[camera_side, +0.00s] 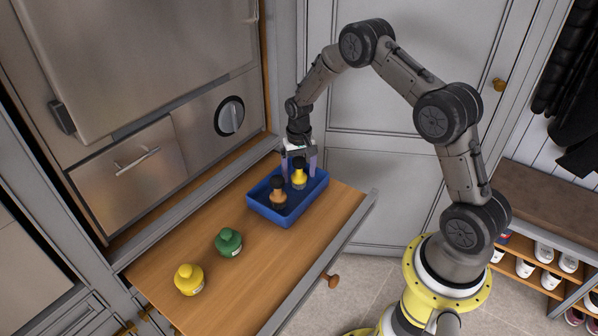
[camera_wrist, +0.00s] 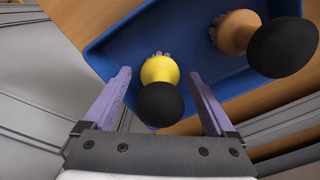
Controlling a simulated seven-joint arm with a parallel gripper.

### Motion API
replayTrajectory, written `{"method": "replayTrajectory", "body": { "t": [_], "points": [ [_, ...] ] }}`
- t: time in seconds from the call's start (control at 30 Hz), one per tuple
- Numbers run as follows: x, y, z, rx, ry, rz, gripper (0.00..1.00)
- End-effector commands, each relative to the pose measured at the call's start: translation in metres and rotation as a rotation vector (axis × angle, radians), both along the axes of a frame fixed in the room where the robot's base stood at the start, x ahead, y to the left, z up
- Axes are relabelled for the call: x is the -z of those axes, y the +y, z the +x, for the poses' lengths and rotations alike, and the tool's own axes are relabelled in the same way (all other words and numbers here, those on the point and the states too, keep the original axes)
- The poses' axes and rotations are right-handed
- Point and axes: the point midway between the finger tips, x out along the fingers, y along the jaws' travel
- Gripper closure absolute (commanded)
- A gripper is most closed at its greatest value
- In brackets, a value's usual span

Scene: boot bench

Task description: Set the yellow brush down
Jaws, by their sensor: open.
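The yellow brush (camera_side: 299,179), with a black knob on top, stands in the blue tray (camera_side: 262,213) toward its back right. It also shows in the wrist view (camera_wrist: 160,71), its black knob toward my gripper. My gripper (camera_side: 300,160) is open above the tray, its two purple fingers on either side of the yellow brush. In the wrist view, there are gaps between the fingers (camera_wrist: 163,95) and the brush. A brown brush with a black knob (camera_side: 279,197) stands in the same tray, left of the yellow brush; it shows at the upper right in the wrist view (camera_wrist: 237,32).
The tray sits on a wooden pull-out surface (camera_side: 250,275). A green pot (camera_side: 228,242) and a yellow pot (camera_side: 189,280) stand on it at the front left. Bare wood lies between tray and pots. A metal cabinet with a dial (camera_side: 229,116) rises behind.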

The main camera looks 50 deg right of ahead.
Motion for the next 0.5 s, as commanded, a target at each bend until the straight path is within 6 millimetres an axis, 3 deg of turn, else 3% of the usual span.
{"method": "replayTrajectory", "body": {
  "t": [0.27, 0.5],
  "points": [
    [-0.019, 0.0, 0.001, 0.0, -0.004, -0.002, 0.09],
    [-0.069, 0.0, 0.001, 0.0, -0.005, -0.001, 0.09]
  ]
}}
